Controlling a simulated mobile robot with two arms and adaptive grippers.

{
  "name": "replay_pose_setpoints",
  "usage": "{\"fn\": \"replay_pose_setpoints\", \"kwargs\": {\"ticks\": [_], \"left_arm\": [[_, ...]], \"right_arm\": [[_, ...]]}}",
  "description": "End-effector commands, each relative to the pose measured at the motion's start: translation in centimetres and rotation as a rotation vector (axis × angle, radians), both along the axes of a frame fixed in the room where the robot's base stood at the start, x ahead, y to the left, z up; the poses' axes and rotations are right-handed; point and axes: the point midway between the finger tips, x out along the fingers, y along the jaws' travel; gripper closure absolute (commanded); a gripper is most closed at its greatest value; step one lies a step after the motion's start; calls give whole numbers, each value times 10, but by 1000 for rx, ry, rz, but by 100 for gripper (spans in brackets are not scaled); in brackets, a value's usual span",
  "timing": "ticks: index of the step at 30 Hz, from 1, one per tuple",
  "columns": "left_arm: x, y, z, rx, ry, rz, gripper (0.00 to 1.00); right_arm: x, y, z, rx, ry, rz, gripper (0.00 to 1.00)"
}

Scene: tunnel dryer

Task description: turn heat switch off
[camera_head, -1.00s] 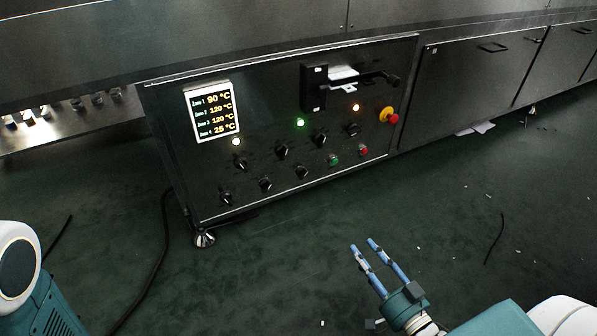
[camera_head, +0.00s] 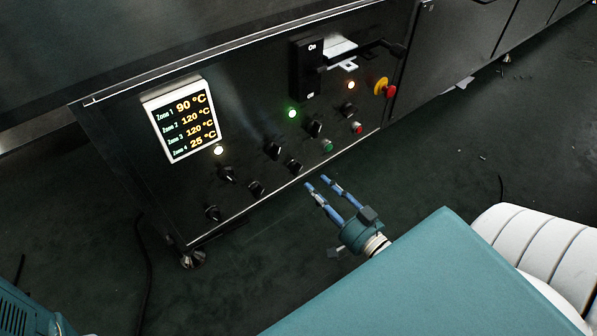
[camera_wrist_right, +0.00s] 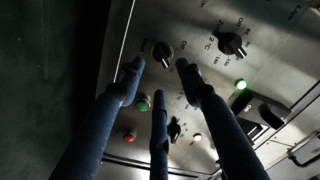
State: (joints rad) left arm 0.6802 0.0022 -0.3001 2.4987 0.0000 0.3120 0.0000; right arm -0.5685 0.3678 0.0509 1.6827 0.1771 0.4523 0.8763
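The black control panel (camera_head: 150,195) carries several black rotary knobs; one upper knob (camera_head: 274,150) sits mid-panel and another (camera_head: 314,128) sits to its right. I cannot read which is the heat switch. My left gripper is out of view.
The display (camera_head: 185,120) reads 90, 120, 120 and 25 °C. A large lever switch (camera_head: 308,68) marked On, a red-yellow stop button (camera_head: 382,87), a green button (camera_head: 327,145) and a red button (camera_head: 357,127) are close by. The floor in front is mostly clear.

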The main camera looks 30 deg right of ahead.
Motion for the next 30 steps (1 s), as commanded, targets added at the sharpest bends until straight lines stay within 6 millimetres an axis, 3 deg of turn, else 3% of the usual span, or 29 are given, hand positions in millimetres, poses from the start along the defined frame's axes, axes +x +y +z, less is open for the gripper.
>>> {"fn": "replay_pose_setpoints", "kwargs": {"ticks": [1,6,12,24,30], "left_arm": [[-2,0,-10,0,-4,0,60],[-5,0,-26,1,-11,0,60],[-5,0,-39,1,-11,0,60],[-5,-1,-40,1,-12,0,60],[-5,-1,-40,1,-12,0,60]], "right_arm": [[12,1,-4,0,-7,1,64],[44,4,-4,-2,-6,1,64],[70,6,-3,-1,-4,1,64],[78,6,0,0,-1,1,64],[77,6,0,-1,0,0,100]]}}
